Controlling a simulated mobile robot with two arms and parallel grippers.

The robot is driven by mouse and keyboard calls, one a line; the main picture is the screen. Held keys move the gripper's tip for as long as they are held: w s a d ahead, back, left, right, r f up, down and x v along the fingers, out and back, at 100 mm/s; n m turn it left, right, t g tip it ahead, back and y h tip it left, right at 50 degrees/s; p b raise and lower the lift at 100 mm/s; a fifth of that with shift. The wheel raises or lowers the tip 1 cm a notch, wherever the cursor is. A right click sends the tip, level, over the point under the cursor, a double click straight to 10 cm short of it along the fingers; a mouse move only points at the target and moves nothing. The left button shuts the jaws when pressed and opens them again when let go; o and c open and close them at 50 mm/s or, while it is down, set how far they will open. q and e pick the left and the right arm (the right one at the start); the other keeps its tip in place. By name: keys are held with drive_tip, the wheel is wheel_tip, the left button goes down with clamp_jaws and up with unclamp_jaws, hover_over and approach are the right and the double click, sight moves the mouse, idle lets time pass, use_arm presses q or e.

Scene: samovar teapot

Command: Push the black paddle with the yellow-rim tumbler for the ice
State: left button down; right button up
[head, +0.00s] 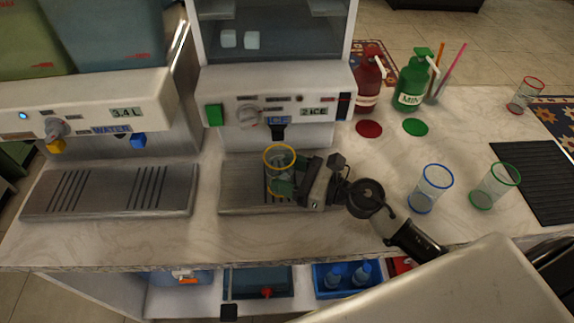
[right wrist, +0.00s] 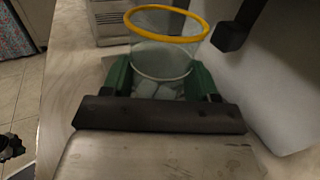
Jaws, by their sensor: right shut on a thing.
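The yellow-rim tumbler (head: 279,158) is clear and upright, over the drip tray (head: 235,190) of the ice machine (head: 275,95). My right gripper (head: 284,187) is shut around its lower part from the right. In the right wrist view the tumbler (right wrist: 165,50) stands between the green fingers (right wrist: 160,82), with pale ice-like cubes (right wrist: 158,90) low inside it. The black paddle (head: 278,131) hangs under the machine's front, just behind the tumbler's rim in the head view. Whether the two touch I cannot tell. My left gripper is not in view.
A water machine (head: 90,110) stands at the left. Blue-rim (head: 430,189) and green-rim (head: 494,186) tumblers stand right of my arm, near a black mat (head: 540,180). Red (head: 368,85) and green (head: 411,82) pump bottles stand behind. A red-rim tumbler (head: 524,96) is far right.

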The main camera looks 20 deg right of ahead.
drive_tip(key=shift+s+a, duration=0.1)
drive_tip(key=shift+s, duration=0.1)
idle(0.6)
drive_tip(key=s+a, duration=0.1)
drive_tip(key=s, duration=0.5)
drive_tip(key=s+a, duration=0.1)
drive_tip(key=s, duration=0.2)
drive_tip(key=shift+s+a, duration=0.25)
drive_tip(key=shift+a, duration=0.1)
